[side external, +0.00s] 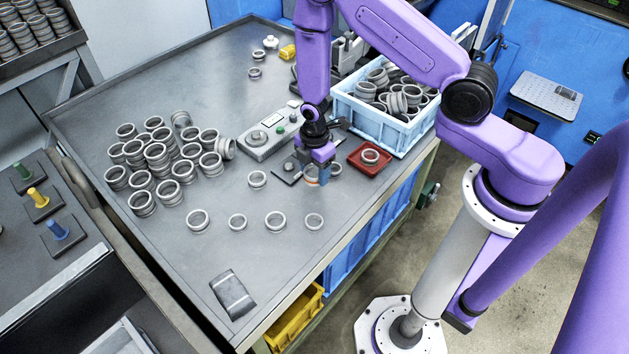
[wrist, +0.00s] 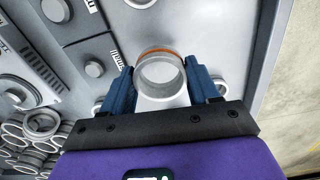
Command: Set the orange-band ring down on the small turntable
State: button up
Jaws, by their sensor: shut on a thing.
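The orange-band ring (wrist: 162,72) is between the two blue fingers of my gripper (wrist: 162,84) in the wrist view, with its orange band along the far rim. My gripper is shut on it. In the side external view my gripper (side external: 312,178) is low over the table, and a bit of the orange-band ring (side external: 311,170) shows beside the fingers. A pale surface lies below the ring in the wrist view; I cannot tell whether it is the small turntable. A dark plate with a small disc (side external: 288,167) is just left of my gripper. Contact below the ring is hidden.
A grey control box (side external: 268,131) stands left of my gripper. A red tray (side external: 357,161) holding a ring and a blue crate (side external: 408,134) full of rings are to the right. Several loose rings lie in front, and a pile of rings (side external: 157,155) is at left.

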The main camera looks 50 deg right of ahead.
aim_at(314, 189)
jog(key=shift+f, duration=2.2)
jog(key=shift+f, duration=0.15)
jog(key=o, duration=1.2)
jog(key=shift+c, duration=0.2)
notch_tip(314, 189, up, 17)
jog(key=s+a+r+m, duration=0.2)
jog(key=s+a+r, duration=0.2)
jog(key=s+r, duration=0.6)
jog(key=s+d+r+m, duration=0.1)
jog(key=s+r, duration=0.2)
jog(key=s, duration=0.4)
jog(key=s+d+r+m, duration=0.1)
jog(key=s+d+r, duration=0.1)
jog(key=s, duration=0.5)
jog(key=shift+r+m, duration=0.3)
jog(key=shift+r, duration=0.5)
jog(key=shift+o, duration=0.4)
jog(key=shift+s+d+r, duration=0.1)
jog(key=shift+s+d, duration=0.1)
jog(key=shift+s, duration=0.15)
